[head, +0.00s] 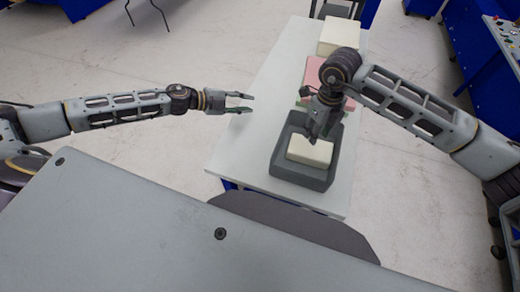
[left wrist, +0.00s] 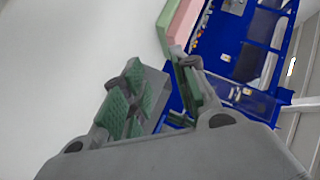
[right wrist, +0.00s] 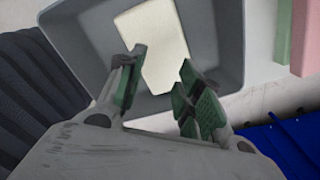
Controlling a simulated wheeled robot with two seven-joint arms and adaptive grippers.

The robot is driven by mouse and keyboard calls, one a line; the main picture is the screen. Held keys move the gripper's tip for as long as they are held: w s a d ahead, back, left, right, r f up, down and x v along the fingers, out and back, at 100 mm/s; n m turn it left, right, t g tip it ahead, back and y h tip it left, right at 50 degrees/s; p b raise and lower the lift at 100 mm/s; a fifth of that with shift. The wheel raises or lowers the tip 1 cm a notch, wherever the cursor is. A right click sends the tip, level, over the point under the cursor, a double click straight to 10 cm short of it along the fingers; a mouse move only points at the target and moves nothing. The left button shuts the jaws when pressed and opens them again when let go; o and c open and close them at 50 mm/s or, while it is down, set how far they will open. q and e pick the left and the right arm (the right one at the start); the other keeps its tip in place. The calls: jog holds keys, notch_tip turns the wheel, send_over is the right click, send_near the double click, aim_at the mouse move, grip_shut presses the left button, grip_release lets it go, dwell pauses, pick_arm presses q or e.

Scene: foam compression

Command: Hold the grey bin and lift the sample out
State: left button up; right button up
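The grey bin (head: 300,179) stands on the near part of the pale table. A cream sample (head: 311,152) lies inside it. My right gripper (head: 314,139) is over the bin, pointing down at the sample. In the right wrist view its fingers (right wrist: 162,60) are apart, with the sample (right wrist: 155,35) visible between and beyond them inside the bin (right wrist: 85,32); I cannot tell whether they touch it. My left gripper (head: 246,103) is open and empty, left of the bin and clear of it, near the table's left edge. Its spread fingers also show in the left wrist view (left wrist: 155,75).
A pink block (head: 315,72) lies behind the bin, partly hidden by my right arm. A larger cream block (head: 341,34) sits at the table's far end. The table's left part (head: 262,85) is bare. A control panel (head: 505,35) stands at the far right.

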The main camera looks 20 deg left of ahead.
pick_arm(q)
jog(key=s+d+r+g+h, duration=0.2)
jog(key=s+d+g, duration=0.1)
jog(key=s+d, duration=0.6)
jog(key=n+g+h, duration=0.1)
jog(key=n+g, duration=0.1)
jog(key=g, duration=0.3)
send_near(298, 173)
jog(key=v, duration=0.3)
jog(key=shift+w+n+g, duration=0.3)
jog(key=shift+w+n, duration=0.05)
jog(key=shift+n, duration=0.55)
jog(key=shift+d+f, duration=0.1)
jog(key=shift+x, duration=6.75)
